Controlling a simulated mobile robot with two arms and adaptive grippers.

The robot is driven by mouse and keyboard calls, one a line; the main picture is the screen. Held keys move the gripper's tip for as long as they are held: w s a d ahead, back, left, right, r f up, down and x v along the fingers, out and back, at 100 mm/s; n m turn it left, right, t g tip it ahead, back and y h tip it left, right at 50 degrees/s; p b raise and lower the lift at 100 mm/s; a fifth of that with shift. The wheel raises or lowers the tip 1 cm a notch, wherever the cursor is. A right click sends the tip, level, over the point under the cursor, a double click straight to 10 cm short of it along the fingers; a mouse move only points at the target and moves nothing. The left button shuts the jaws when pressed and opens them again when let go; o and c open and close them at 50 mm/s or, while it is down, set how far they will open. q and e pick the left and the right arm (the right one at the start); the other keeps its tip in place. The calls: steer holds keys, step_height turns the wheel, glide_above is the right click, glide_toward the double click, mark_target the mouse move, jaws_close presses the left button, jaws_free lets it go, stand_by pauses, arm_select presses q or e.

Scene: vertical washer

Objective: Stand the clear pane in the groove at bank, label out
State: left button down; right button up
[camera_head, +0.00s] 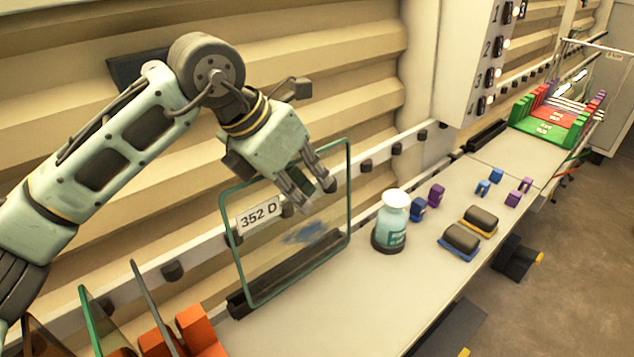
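The clear pane (275,250) has a green edge and stands upright at the wall side of the bench, with a blue smudge on it. Its white label (259,216) reads "352 D" and faces me. The pane's lower edge is at a dark grooved holder (238,303); I cannot tell if it is fully seated. My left gripper (316,197) is at the pane's top edge, its fingertips visibly apart. Whether a finger touches the glass is unclear. My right gripper is not in view.
Two dark pads (462,237) and small blue and purple blocks (436,194) lie further along. An orange rack (197,329) with panes is at lower left. A green-red rack (550,122) stands far right.

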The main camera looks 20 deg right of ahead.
arm_select(q)
steer(key=shift+w+a+f, duration=0.1)
steer(key=shift+w+a, duration=0.15)
steer(key=shift+w, duration=0.4)
steer(key=shift+w+a+f, duration=0.25)
steer(key=shift+w+f, duration=0.05)
steer(key=shift+w, duration=0.35)
steer(key=shift+w+a+f, duration=0.1)
steer(key=shift+w+a, duration=0.05)
steer(key=shift+w, duration=0.3)
steer(key=shift+w+a+f, duration=0.1)
steer(key=shift+w+a, duration=0.05)
steer(key=shift+w, duration=0.25)
steer(key=shift+b, duration=0.35)
steer(key=shift+s+d, duration=0.1)
